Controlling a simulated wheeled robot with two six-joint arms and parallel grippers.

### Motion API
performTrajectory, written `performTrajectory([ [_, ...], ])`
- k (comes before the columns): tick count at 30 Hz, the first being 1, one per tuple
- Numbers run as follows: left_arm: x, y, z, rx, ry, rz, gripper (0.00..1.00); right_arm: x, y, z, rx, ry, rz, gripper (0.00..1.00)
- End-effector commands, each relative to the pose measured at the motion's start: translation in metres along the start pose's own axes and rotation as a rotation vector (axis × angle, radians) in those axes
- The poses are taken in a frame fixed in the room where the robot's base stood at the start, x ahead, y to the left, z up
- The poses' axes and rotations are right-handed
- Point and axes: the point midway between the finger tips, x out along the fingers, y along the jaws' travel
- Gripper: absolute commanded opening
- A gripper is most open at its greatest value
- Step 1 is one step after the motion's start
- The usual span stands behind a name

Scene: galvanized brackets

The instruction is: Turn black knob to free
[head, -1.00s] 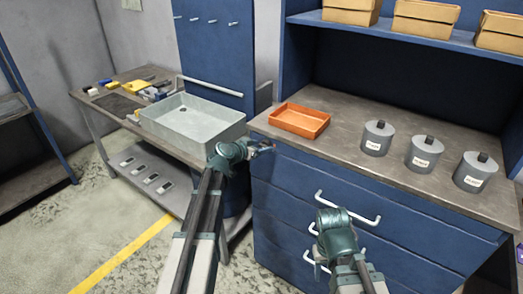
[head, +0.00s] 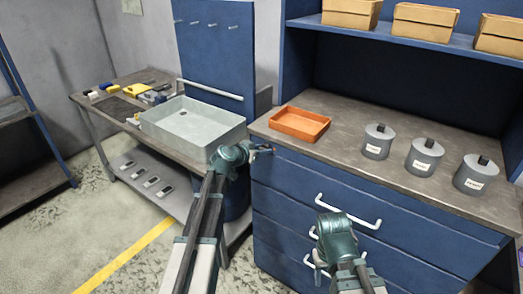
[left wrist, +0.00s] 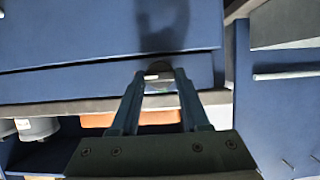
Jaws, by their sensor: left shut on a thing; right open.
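My left gripper (head: 263,149) is at the upper left corner of the blue drawer cabinet's front, just below the worktop edge. In the left wrist view its two fingers (left wrist: 160,76) are closed in on a small knob (left wrist: 158,78) at the cabinet front. Only a little of the knob shows, with a pale part and a green mark by it; its turned position cannot be read. In the head view the gripper hides the knob. My right gripper (head: 320,262) is open and empty, in front of the drawers, near the handles.
An orange tray (head: 299,124) and three grey canisters (head: 377,142) with black lid knobs stand on the worktop (head: 345,112). A grey basin (head: 195,125) stands on the bench at left. White drawer handles (head: 348,212) stick out near my right gripper.

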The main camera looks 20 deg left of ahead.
Motion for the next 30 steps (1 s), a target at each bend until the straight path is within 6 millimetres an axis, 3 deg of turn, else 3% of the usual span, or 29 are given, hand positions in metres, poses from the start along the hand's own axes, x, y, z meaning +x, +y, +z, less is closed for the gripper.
performTrajectory([
  [11, 0.001, -0.002, 0.001, -0.114, 0.001, 0.047, 0.00, 0.002, 0.000, 0.000, 0.000, 0.000, 0.000, 0.50],
  [30, 0.003, -0.007, 0.006, -0.660, -0.001, 0.274, 0.00, 0.027, -0.003, -0.002, 0.000, 0.000, 0.000, 0.50],
])
